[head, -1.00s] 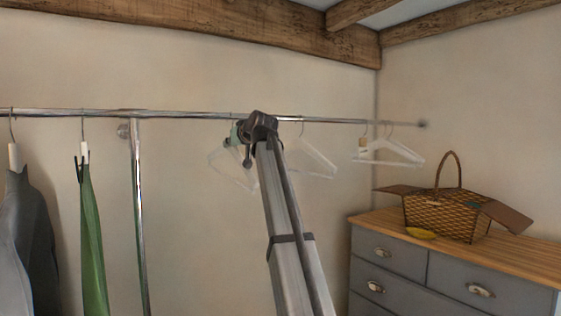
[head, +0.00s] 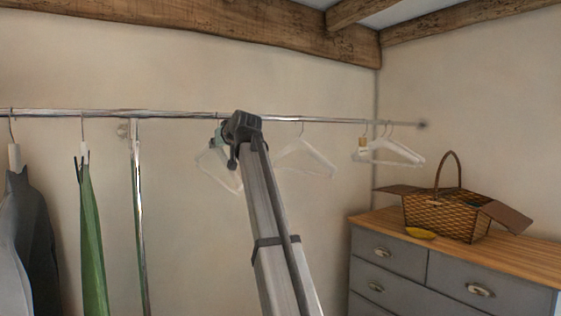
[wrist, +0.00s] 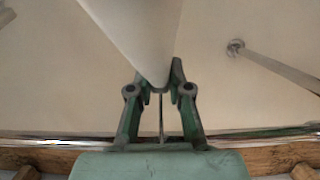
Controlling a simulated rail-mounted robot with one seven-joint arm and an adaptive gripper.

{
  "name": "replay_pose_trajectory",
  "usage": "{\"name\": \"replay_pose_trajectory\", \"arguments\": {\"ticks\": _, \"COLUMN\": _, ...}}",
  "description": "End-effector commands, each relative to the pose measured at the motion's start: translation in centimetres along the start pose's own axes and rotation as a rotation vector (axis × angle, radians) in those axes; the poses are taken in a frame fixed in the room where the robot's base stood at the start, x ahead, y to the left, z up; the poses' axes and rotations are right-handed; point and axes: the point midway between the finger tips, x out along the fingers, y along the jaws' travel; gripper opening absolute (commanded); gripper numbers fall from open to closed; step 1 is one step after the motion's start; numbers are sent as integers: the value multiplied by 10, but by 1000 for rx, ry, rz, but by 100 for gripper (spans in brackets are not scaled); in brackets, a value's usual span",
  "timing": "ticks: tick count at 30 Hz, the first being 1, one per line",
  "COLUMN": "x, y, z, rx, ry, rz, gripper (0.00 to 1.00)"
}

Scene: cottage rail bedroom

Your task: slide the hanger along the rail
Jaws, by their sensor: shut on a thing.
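The hanger (head: 217,168) that my gripper (head: 220,138) holds is pale and translucent-looking in the head view, and hangs at the rail (head: 330,119). My wrist hides part of it. In the wrist view its white body (wrist: 135,30) comes down from the top, and its thin hook runs between the green fingers of my gripper (wrist: 160,88). The fingers are shut on the hanger's neck. The metal rail also crosses low in the wrist view (wrist: 265,132). The exact contact of hook and rail is hidden.
A bare hanger (head: 305,157) is just right of my gripper, and white hangers (head: 390,150) are near the rail's right end. At left hang a green garment (head: 92,230) and a grey one (head: 30,230). A basket (head: 445,215) stands on a dresser (head: 400,265).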

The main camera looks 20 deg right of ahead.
Motion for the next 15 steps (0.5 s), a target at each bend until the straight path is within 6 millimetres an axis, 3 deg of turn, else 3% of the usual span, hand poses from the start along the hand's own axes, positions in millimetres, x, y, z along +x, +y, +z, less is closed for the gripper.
{"name": "replay_pose_trajectory", "arguments": {"ticks": 15, "x": 0, "y": -34, "z": 0, "rx": -1, "ry": 0, "rz": -2, "gripper": 0}}
